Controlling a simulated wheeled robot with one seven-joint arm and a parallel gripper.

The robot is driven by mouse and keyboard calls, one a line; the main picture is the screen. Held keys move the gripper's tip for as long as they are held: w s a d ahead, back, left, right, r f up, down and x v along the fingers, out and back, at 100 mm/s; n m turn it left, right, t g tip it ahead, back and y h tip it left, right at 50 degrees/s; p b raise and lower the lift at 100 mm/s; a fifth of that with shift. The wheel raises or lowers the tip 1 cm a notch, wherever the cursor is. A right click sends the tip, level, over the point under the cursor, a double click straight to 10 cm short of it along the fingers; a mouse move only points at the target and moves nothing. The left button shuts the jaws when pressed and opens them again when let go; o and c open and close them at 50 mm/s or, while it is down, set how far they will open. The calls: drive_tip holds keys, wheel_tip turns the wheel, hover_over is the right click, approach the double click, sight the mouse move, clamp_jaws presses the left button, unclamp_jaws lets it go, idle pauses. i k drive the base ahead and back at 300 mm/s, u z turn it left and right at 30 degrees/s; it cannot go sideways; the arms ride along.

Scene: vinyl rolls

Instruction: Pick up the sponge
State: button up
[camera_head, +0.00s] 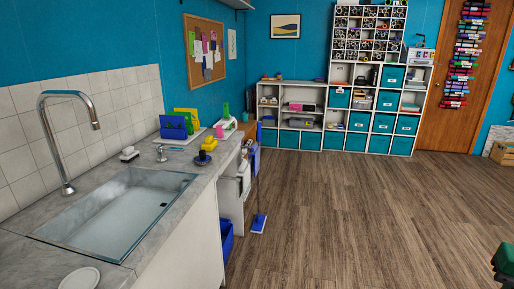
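A small yellow block (209,143), which looks like a sponge, is on the grey counter (212,170) beyond the sink. Just in front of it is a small dark round thing with a yellow top (202,158), too small to make out for certain. The block's lower part is partly hidden by this thing. My gripper is not in view, so I cannot tell whether it is open or shut.
The sink (115,215) with its tall faucet (50,140) fills the near counter. A white-and-dark brush (130,154), a soap pump (161,153) and a blue rack (174,126) stand behind. The wood floor is open.

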sight(210, 143)
drive_tip(key=z, duration=0.1)
drive_tip(key=i, duration=2.3)
drive_tip(key=u, duration=1.2)
drive_tip(key=i, duration=0.85)
drive_tip(key=u, duration=0.55)
